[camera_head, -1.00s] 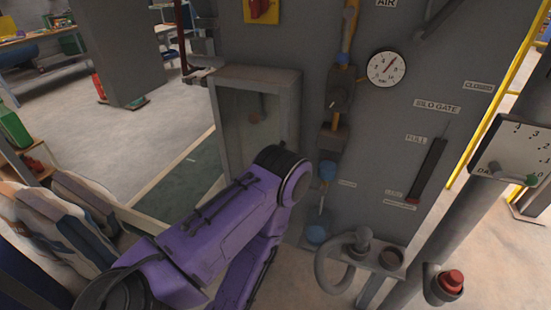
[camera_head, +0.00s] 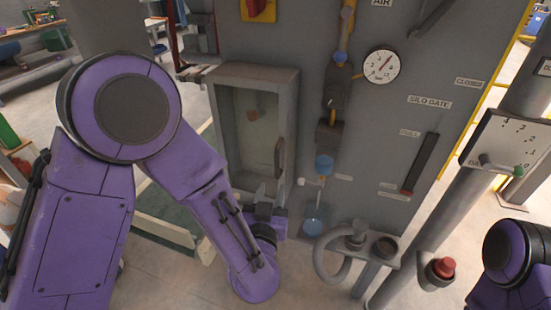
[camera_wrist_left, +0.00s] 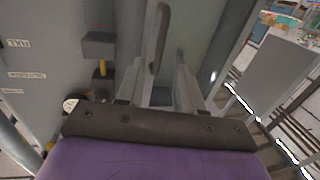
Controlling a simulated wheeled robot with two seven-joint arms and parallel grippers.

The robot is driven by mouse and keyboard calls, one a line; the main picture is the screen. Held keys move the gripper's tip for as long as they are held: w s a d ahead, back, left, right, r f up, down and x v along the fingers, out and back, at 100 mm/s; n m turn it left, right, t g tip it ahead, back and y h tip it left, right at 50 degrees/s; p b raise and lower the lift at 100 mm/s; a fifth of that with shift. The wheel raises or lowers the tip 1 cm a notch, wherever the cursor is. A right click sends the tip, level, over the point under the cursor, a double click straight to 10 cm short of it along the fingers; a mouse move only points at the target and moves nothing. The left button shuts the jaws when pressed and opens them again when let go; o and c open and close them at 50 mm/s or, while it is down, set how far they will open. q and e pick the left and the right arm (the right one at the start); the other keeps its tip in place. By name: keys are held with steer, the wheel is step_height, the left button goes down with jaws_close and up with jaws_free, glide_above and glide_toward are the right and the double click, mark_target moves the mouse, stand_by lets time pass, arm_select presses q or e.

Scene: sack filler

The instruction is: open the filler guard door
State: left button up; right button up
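The filler guard door (camera_head: 240,118) is a grey frame with a see-through panel on the front of the grey machine, and it looks closed. Its upright bar handle (camera_head: 279,158) is on the right side of the frame. The handle also shows in the left wrist view (camera_wrist_left: 157,38), ahead of the fingers. My left gripper (camera_head: 267,192) is just below the handle, pointing up at it. In the left wrist view its two fingers (camera_wrist_left: 161,75) are apart with nothing held between them. Whether a finger touches the handle I cannot tell. My right gripper is out of view.
Right of the door are a valve column (camera_head: 335,100), a round gauge (camera_head: 382,67) and the silo gate slot (camera_head: 421,165). A dial box (camera_head: 508,142) is at the right.

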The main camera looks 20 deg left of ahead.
mark_target(277, 163)
arm_select(q)
steer(key=w+p, duration=0.1)
steer(key=w, duration=0.2)
steer(key=w+a+r+p, duration=0.1)
steer(key=w, duration=0.2)
steer(key=w+p, duration=0.1)
steer(key=w, duration=0.2)
steer(key=shift+w+a+r, duration=0.1)
steer(key=shift+a+r, duration=0.05)
steer(key=shift+a, duration=0.1)
steer(key=shift+w+a, duration=0.15)
steer(key=shift+w, duration=0.5)
steer(key=shift+c, duration=0.3)
jaws_close()
